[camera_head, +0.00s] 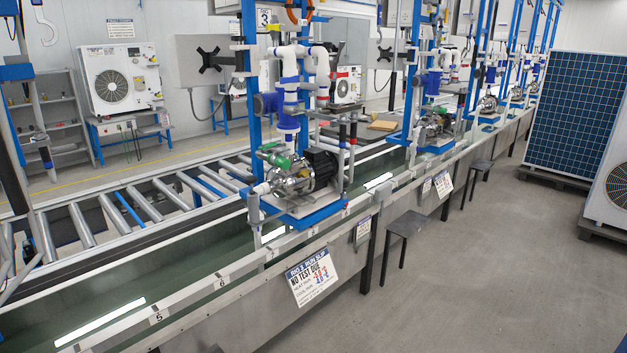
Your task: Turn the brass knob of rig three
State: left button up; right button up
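Rig three stands at the centre on the long bench, marked by a sign with a 3 (263,18). It has a blue frame (250,90), white pipes (290,85) with blue fittings and a pump with a black motor (321,166) on a blue base. A green part (274,158) sits at the pump's left end. I cannot make out the brass knob at this size. Neither of my grippers is in view.
More rigs (432,125) line the bench behind. A roller conveyor (145,202) runs at left. The floor (450,290) at lower right is clear.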

aim_at(304, 172)
jog(key=i+l, duration=0.3)
jog(key=i, duration=0.15)
jog(key=i+l+u, duration=0.15)
jog(key=i+l, duration=0.15)
jog(key=i, duration=0.15)
